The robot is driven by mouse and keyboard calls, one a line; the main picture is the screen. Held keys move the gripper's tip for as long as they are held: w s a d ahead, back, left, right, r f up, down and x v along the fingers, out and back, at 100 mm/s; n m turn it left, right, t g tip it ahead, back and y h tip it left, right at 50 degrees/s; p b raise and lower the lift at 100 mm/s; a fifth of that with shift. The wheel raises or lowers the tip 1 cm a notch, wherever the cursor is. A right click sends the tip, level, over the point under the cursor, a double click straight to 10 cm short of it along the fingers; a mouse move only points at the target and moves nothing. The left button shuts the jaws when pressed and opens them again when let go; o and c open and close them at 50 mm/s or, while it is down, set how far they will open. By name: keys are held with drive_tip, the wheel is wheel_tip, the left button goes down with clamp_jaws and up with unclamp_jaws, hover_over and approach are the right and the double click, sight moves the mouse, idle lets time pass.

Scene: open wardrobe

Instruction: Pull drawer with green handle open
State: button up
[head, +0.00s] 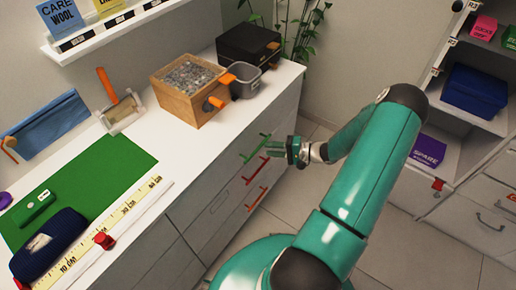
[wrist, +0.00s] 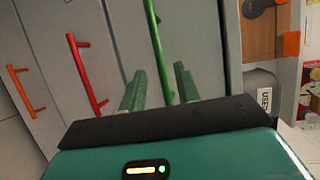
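The green handle (head: 254,149) is a slim bar on the top drawer of the white chest, whose front looks flush with its neighbours. My gripper (head: 277,148) is in front of the drawer, close to the handle's right end. In the wrist view the two green fingers of my gripper (wrist: 160,88) stand apart. The green handle (wrist: 158,40) runs between them, with its lower end near the right finger. I see a gap on the left side; contact with the right finger cannot be told.
A red handle (head: 256,170) and an orange handle (head: 257,200) sit below the green one. On the chest top stand a wooden box (head: 180,105), a grey bin (head: 246,83) and a black box (head: 248,45). A shelf unit (head: 447,140) stands right; tiled floor lies between.

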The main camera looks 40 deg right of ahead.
sight(258, 148)
drive_tip(key=x, duration=0.5)
drive_tip(key=shift+w+a, duration=0.25)
clamp_jaws()
